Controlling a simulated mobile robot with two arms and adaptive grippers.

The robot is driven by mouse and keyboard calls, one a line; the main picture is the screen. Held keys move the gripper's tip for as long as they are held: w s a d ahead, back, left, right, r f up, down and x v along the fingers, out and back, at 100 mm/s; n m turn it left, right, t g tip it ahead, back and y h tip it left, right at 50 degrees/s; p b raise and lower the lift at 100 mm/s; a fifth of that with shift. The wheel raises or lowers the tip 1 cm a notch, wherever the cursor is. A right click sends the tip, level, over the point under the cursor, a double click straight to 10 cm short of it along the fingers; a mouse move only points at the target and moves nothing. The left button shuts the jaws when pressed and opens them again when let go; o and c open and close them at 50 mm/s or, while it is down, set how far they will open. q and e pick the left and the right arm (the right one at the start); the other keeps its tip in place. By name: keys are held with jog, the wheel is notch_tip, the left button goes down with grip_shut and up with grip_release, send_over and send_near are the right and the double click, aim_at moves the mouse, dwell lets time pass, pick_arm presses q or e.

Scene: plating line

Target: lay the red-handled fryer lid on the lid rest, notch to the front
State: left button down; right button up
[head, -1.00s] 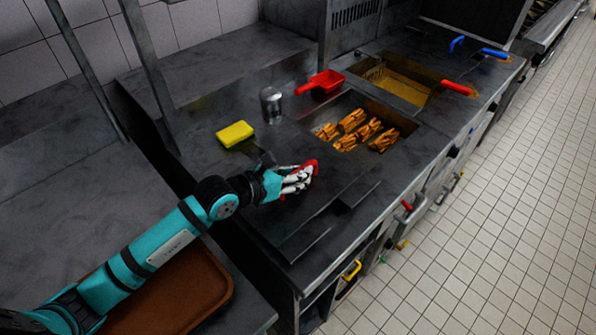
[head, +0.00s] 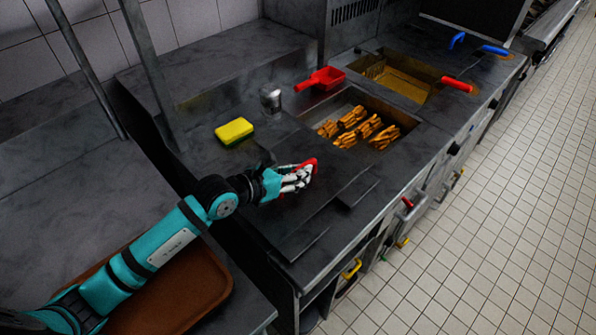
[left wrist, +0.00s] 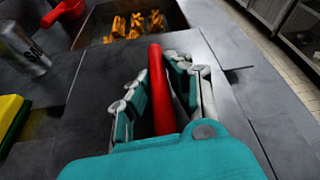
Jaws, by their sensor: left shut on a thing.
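The fryer lid (head: 328,192) is a flat dark grey plate with a red handle (head: 312,163). My left gripper (head: 302,178) is shut on this handle. In the left wrist view, the red handle (left wrist: 160,88) stands between the fingers, and the lid (left wrist: 88,95) spreads out flat below. The lid is over the dark counter on the near side of the fryer well that holds food. The lid rest is hard to tell from the counter and is largely covered. I cannot tell whether the lid touches it, nor make out the notch clearly. My right gripper is out of view.
A yellow sponge (head: 234,131), a metal shaker (head: 271,101) and a red scoop (head: 326,79) stand behind the lid. A brown tray (head: 215,290) lies at the lower left.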

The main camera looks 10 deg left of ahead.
pick_arm(q)
jog(key=shift+r, duration=0.1)
jog(key=c, duration=1.2)
grip_release()
jog(key=shift+o, duration=0.2)
jog(key=shift+s+f, duration=0.1)
jog(key=shift+f, duration=0.15)
jog(key=v, duration=1.2)
jog(key=shift+r, duration=0.2)
